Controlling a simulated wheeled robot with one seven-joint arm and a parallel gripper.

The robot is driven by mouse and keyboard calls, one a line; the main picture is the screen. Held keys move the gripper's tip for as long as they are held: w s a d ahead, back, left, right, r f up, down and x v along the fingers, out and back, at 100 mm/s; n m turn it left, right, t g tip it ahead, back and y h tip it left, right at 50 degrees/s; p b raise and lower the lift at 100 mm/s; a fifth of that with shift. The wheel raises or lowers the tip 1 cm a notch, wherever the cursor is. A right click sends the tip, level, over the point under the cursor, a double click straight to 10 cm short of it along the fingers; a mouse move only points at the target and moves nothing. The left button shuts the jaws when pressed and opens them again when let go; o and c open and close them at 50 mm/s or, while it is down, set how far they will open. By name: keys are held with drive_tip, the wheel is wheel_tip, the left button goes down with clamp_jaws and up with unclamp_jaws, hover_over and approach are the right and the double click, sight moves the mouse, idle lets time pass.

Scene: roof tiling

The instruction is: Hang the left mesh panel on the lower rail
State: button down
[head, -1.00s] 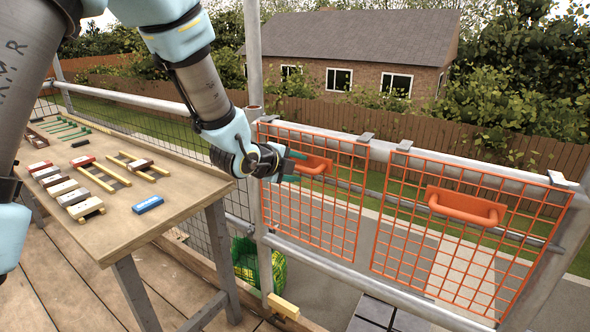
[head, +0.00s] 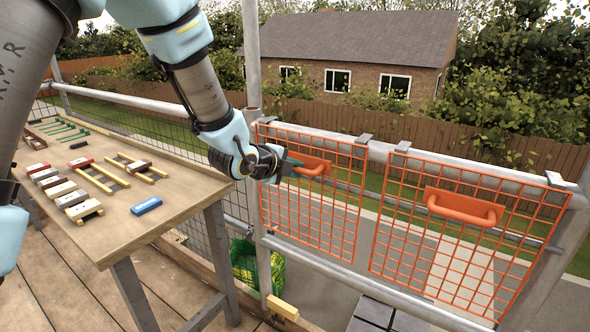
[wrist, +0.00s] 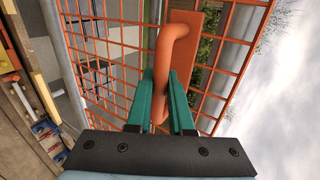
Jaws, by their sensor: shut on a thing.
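The left mesh panel (head: 322,213) is an orange wire grid with an orange handle (head: 313,166). It hangs upright at the upper rail (head: 385,152), with grey hooks at its top edge. My gripper (head: 289,168) is shut on that handle from the left. In the wrist view the green fingers of my gripper (wrist: 161,100) close around the handle bar (wrist: 163,75), with the mesh behind. The lower rail (head: 330,272) runs at the panel's bottom edge. Whether the panel touches the lower rail is not clear.
A second orange mesh panel (head: 462,263) with a handle hangs to the right. A workbench (head: 185,211) at the left carries several blocks, wooden frames and a blue block (head: 146,206). A scaffold post (head: 254,130) stands just left of the left panel. A green bag (head: 245,265) sits below.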

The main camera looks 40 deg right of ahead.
drive_tip(key=shift+r, duration=0.15)
drive_tip(key=shift+r+p, duration=1.25)
drive_tip(key=shift+r, duration=1.2)
drive_tip(key=shift+f, duration=0.1)
drive_tip(key=s+a+b, duration=0.2)
drive_tip(key=a+b, duration=0.1)
drive_tip(key=a, duration=0.6)
drive_tip(key=shift+s+a, duration=0.3)
